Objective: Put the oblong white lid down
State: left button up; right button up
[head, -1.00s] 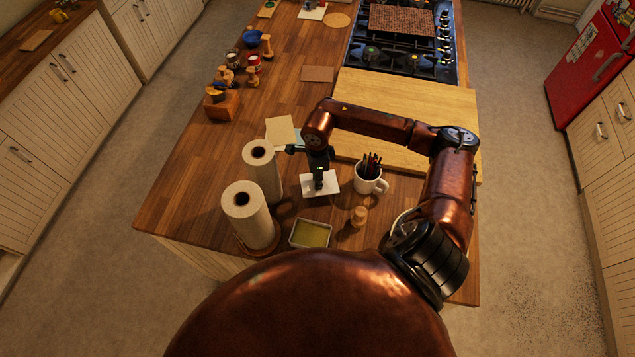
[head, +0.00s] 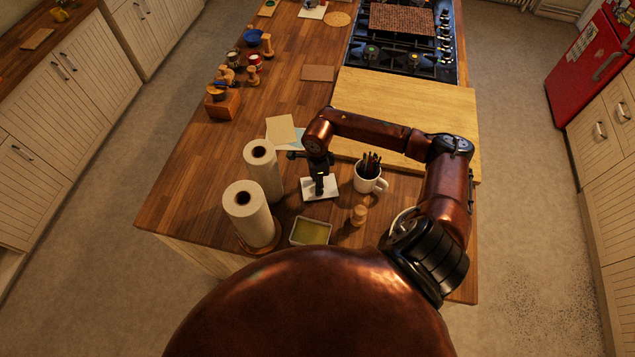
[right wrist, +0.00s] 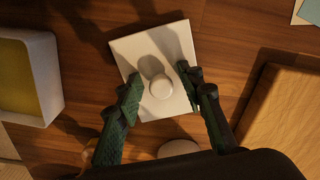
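The oblong white lid (head: 310,194) lies on the wooden counter, under my right gripper (head: 319,190) in the head view. In the right wrist view the lid (right wrist: 128,52) shows as a white rectangle with a round white knob (right wrist: 161,87). The two dark green fingers of my right gripper (right wrist: 164,88) stand on either side of the knob, with gaps between them and it, so the gripper is open. An oblong white dish (head: 310,232) with yellowish contents stands uncovered just nearer to me; it also shows in the right wrist view (right wrist: 50,75). My left gripper is out of view.
Two paper towel rolls (head: 248,214) stand left of the lid. A white mug (head: 367,184) with dark sticks stands close on its right, and a small cork-topped jar (head: 358,215) nearer. A wooden board (head: 405,105) and papers (head: 281,130) lie beyond.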

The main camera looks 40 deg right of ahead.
jog(key=shift+r, duration=0.35)
notch_tip(320, 180, up, 12)
jog(key=b, duration=0.2)
jog(key=shift+f, duration=0.2)
jog(key=shift+s, duration=0.1)
